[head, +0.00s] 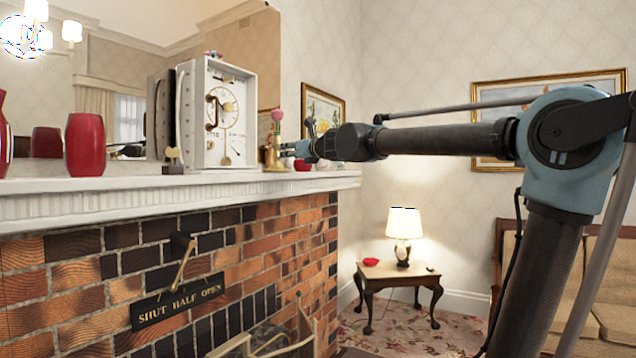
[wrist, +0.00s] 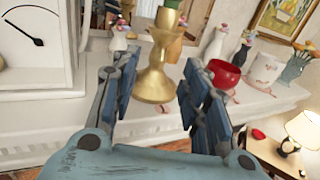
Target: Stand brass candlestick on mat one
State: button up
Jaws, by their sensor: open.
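The brass candlestick (wrist: 153,84) stands upright on the white mantel shelf in the wrist view, its round foot on the shelf and its top cut off by the frame edge. My gripper (wrist: 160,76) is open, with one blue finger on each side of the candlestick; I cannot tell whether either touches it. In the head view the candlestick (head: 274,158) stands right of the white clock, with my gripper (head: 291,150) at its right.
A red bowl (wrist: 223,74) stands close to my right finger. Small flower vases (wrist: 216,42) stand behind it. The white clock (wrist: 42,45) is at the left. The mantel shelf (wrist: 60,125) is bare in front of the clock. Red vases (head: 85,145) stand farther left.

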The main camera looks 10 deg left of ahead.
jog(key=w+d+f+m+t+h, duration=0.2)
jog(key=d+m+h, duration=0.1)
jog(key=d+m, duration=0.3)
jog(key=w+d+f+m+t+h, duration=0.1)
jog(key=d+f+m+h, duration=0.15)
jog(key=d, duration=0.45)
jog(key=s+d+f+m+g+h, duration=0.1)
jog(key=s+d+f+m+h, duration=0.35)
jog(key=d+f+m, duration=0.7)
jog(key=s+d+f+m+g+h, duration=0.25)
jog(key=d+f+m+h, duration=0.4)
jog(key=d, duration=0.85)
jog(key=s+d+f+m+g, duration=0.2)
jog(key=s+d+f+m, duration=0.3)
jog(key=f, duration=0.3)
jog(key=s+d+f+m+g, duration=0.2)
jog(key=s+f+m, duration=0.2)
jog(key=s+f, duration=0.4)
jog(key=s+a+f+m+g+y, duration=0.2)
jog(key=s+f+m+g, duration=0.4)
jog(key=s+f, duration=1.1)
jog(key=m+y, duration=0.1)
jog(key=m, duration=0.2)
jog(key=shift+f+y, duration=0.35)
